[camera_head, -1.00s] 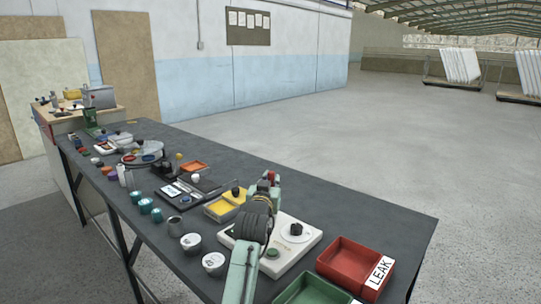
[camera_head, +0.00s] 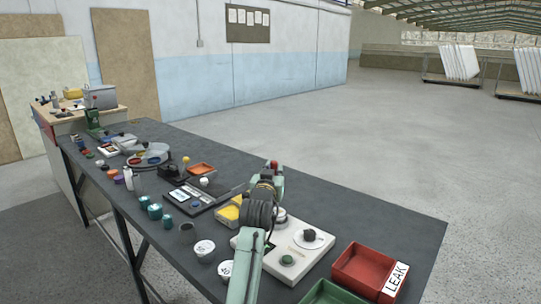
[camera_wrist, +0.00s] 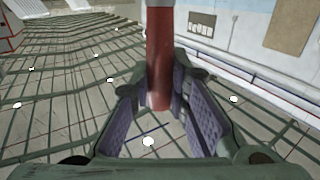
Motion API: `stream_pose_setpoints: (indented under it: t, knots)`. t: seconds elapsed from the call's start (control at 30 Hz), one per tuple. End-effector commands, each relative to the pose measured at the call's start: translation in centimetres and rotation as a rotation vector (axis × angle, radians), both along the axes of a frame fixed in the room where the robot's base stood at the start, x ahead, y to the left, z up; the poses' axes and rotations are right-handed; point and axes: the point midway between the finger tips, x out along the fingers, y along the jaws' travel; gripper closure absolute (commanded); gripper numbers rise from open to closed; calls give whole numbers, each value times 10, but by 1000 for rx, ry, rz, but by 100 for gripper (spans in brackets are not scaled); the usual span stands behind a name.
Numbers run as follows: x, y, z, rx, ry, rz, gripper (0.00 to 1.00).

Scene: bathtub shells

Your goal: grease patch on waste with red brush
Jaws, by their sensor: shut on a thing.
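My gripper (camera_wrist: 160,95) is shut on a red, round handle (camera_wrist: 160,60), which stands between its purple-padded fingers in the wrist view. This looks like the red brush; its bristles are not in that view. In the head view my gripper (camera_head: 269,180) is raised above the bench, with a bit of the red handle (camera_head: 274,164) at its tip. A white plate (camera_head: 318,254) with a black knob on a round disc (camera_head: 308,237) and a green button (camera_head: 287,260) lies just right of my arm. I cannot tell which part is the waste or its grease patch.
A red tray (camera_head: 345,274) marked LEAK and a green tray (camera_head: 330,291) stand at the front right. A yellow tray (camera_head: 228,212) is partly behind my arm. White-lidded pots (camera_head: 204,248), teal jars (camera_head: 155,211) and a dark scale (camera_head: 185,198) crowd the left.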

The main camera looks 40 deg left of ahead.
Motion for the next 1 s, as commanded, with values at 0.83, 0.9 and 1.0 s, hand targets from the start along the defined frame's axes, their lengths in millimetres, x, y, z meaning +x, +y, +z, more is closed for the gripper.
stream_pose_setpoints:
  t: [0.83,0.9,1.0]
  knots:
    - [12,-7,37,0,0,-4,100]
    - [12,-7,37,0,0,-4,100]
    - [12,-7,38,0,-1,-4,100]
